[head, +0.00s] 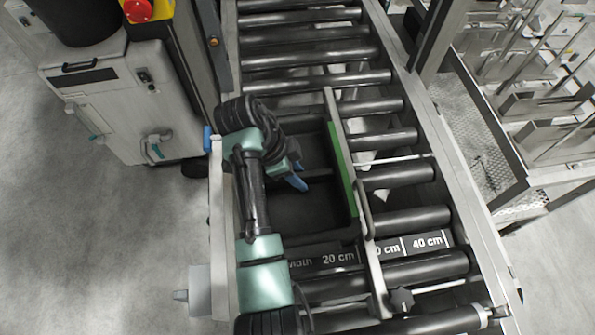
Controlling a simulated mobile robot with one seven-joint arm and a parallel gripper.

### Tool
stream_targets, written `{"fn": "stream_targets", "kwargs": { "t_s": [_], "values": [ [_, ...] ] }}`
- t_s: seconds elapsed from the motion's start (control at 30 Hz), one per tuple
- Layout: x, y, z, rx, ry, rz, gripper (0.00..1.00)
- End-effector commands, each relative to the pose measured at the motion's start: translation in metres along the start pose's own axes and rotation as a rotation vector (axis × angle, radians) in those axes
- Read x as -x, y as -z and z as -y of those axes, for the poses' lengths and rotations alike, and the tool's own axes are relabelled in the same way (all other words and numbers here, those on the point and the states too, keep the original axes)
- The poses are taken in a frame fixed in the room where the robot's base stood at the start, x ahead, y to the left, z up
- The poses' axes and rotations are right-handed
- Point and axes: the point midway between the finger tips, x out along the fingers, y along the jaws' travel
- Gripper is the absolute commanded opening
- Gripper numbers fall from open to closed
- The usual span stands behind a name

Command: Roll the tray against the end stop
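A dark, open tray (318,212) lies on the roller conveyor, left of a metal guide rail (375,262). A green strip (342,168) runs along its right side, close to the rail; I cannot tell whether it belongs to the tray or the rail. My arm covers the tray's left part. My gripper (295,180), with a blue fingertip showing, is over the tray's left half. I see no held object, and its finger gap is hidden. I cannot make out a clear end stop.
Black rollers (318,82) continue beyond the tray, bare. A scale strip with centimetre marks (425,241) and a black knob (401,298) are near the front. A white cabinet (130,105) stands left, and metal racks (535,105) stand right. The floor at left is clear.

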Motion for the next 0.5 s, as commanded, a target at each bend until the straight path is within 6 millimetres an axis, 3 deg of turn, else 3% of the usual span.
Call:
{"fn": "stream_targets", "kwargs": {
  "t_s": [0.03, 0.2, 0.43, 0.47, 0.5],
  "values": [
    [0.0001, -0.0001, 0.0000, 0.000, 0.000, 0.000, 0.26],
    [0.0002, -0.0001, 0.0000, 0.000, 0.000, 0.000, 0.00],
    [0.0003, -0.0001, 0.0000, 0.000, 0.000, 0.000, 0.00],
    [0.0003, -0.0001, 0.0000, 0.000, 0.000, 0.000, 0.21],
    [0.0004, -0.0001, 0.0000, 0.000, 0.000, 0.000, 0.29]
  ]
}}
